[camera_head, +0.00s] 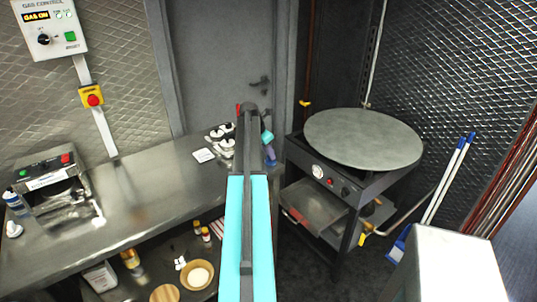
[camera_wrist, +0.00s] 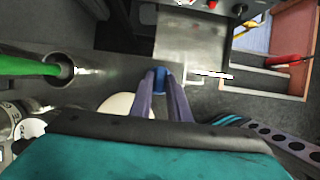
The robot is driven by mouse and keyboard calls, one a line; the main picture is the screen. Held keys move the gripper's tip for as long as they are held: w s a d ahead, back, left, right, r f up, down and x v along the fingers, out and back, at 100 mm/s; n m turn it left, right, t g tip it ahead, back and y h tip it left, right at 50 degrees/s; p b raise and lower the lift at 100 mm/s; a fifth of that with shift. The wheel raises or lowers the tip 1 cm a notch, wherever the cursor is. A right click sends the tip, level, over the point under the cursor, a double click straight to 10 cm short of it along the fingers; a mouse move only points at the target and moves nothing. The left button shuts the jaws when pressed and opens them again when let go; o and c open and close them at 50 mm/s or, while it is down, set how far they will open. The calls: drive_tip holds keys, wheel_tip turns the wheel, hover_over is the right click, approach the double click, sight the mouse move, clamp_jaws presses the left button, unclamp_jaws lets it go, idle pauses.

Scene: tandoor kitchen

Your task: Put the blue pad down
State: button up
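In the wrist view, the blue pad (camera_wrist: 160,79) shows as a small blue piece between the tips of my gripper (camera_wrist: 160,83). The two purple-grey fingers are closed against its sides, and their lower parts stand apart. The pad appears held above a dark grey surface; its clearance cannot be told. In the head view, my gripper (camera_head: 270,155) is small and partly hidden behind my arm, at the right end of the steel counter (camera_head: 140,185). The pad cannot be clearly made out there.
A black stove (camera_head: 345,190) with a round griddle (camera_head: 362,140) stands right of the counter. White-and-black items (camera_head: 222,138) sit left of my gripper. The counter's middle is clear.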

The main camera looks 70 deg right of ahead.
drive_tip(key=o, duration=0.3)
drive_tip(key=shift+r, duration=0.2)
drive_tip(key=b+v, duration=0.3)
drive_tip(key=v, duration=0.9)
idle(0.9)
